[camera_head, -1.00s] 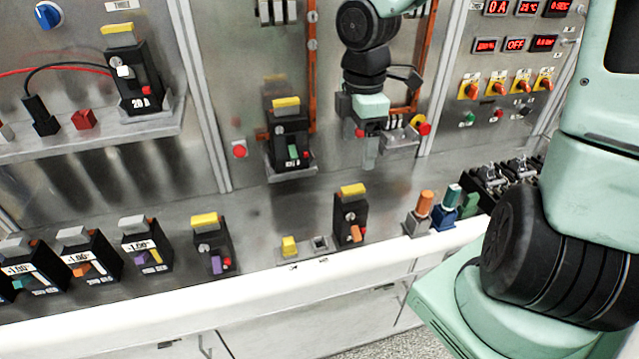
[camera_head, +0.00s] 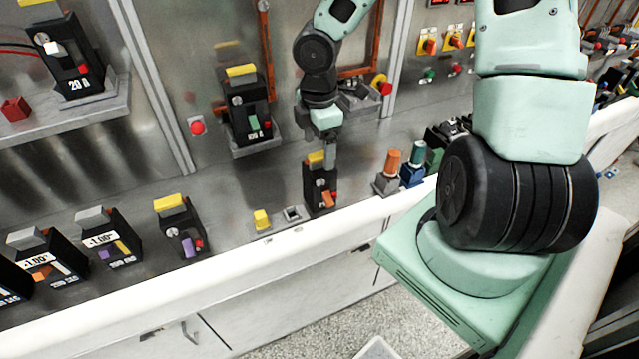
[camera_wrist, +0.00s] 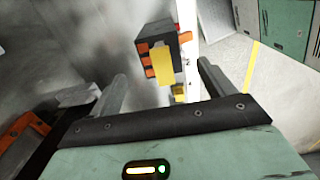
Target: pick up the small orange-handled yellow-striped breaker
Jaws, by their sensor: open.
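The small breaker (camera_head: 320,195) has a black body, a yellow top and an orange handle. It stands upright near the front edge of the bench in the head view. In the wrist view the breaker (camera_wrist: 165,47) shows as a black block with a yellow strip and orange parts, ahead of and between my fingers. My gripper (camera_head: 331,152) is just above the breaker's top in the head view, partly overlapping it. In the wrist view my gripper (camera_wrist: 161,78) has its two fingers spread wide with nothing held. I cannot tell whether a finger touches the breaker.
A purple-handled breaker (camera_head: 181,228) and a yellow block (camera_head: 262,220) stand left. An orange-topped knob (camera_head: 390,172) and a blue-based one (camera_head: 413,165) stand close on the right. A green-handled breaker (camera_head: 248,108) sits on a wall shelf behind. White bench edge (camera_head: 150,300) in front.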

